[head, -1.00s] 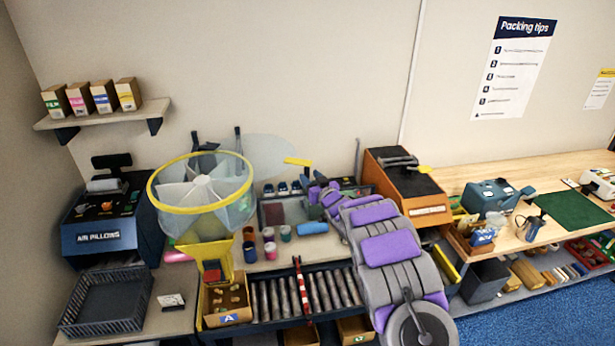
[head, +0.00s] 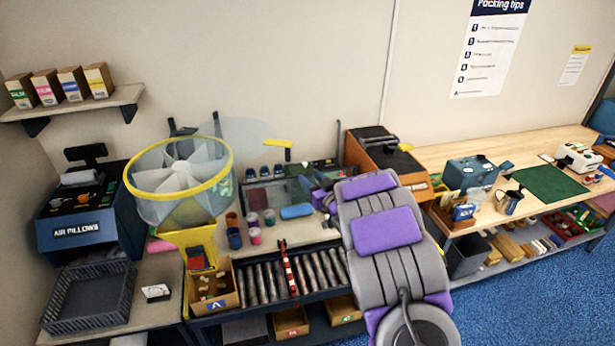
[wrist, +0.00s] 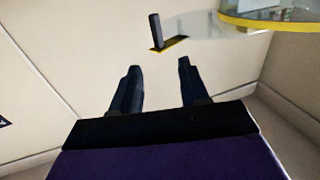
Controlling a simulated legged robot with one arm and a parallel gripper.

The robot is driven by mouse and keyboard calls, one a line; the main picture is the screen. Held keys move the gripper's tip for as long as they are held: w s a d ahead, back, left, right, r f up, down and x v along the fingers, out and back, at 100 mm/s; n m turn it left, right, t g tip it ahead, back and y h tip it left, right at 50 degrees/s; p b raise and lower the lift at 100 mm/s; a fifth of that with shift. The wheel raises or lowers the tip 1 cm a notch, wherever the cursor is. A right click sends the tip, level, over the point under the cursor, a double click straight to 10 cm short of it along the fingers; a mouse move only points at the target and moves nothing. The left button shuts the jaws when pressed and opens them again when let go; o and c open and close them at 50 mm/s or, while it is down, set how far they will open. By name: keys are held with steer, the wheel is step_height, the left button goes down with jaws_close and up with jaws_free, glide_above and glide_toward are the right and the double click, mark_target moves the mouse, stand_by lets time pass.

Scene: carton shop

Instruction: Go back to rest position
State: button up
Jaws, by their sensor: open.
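My gripper (wrist: 157,85) shows in the wrist view with its two dark fingers apart and nothing between them. It points toward the pale wall. In the head view my purple and grey arm reaches up from the bottom right over the bench, and the gripper itself is largely hidden behind the arm links. A blue roll (head: 296,211) and several small coloured pots lie on the bench left of the arm, apart from it.
A clear drum with a yellow rim (head: 222,178) stands left of the arm; its rim also shows at the wrist view's top right (wrist: 270,24). An orange-sided machine (head: 412,186) is close on the right. A roller conveyor (head: 262,284) runs along the front. Blue floor (head: 545,290) is clear at right.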

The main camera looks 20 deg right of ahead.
steer(key=shift+s, duration=0.15)
steer(key=shift+d, duration=0.1)
stand_by(0.3)
steer(key=s+f+m+g+h+b, duration=0.1)
steer(key=s+f+g+h+b, duration=0.15)
steer(key=s, duration=0.25)
steer(key=s+d+f+m+g+h+b, duration=0.1)
steer(key=s+g+h+b, duration=0.1)
steer(key=s+g+b, duration=0.15)
steer(key=s+f+m+g+h+b, duration=0.1)
steer(key=s+f+g+h+b, duration=0.15)
steer(key=s, duration=0.25)
steer(key=s+a+f+g+y+b, duration=0.1)
steer(key=s+a, duration=0.4)
steer(key=s, duration=0.8)
steer(key=s+a+f+g+y+b, duration=0.1)
steer(key=s+a+f+g+b, duration=0.3)
steer(key=s, duration=0.9)
steer(key=s+a+f+n+g+y+b, duration=0.1)
steer(key=s+a+f+g+b, duration=0.2)
steer(key=s, duration=1.1)
steer(key=a+g+b, duration=0.2)
steer(key=a+g, duration=0.1)
steer(key=a, duration=0.1)
steer(key=shift+a+f+y+b, duration=0.2)
steer(key=shift+a+y+b, duration=0.15)
steer(key=shift+a+y, duration=0.05)
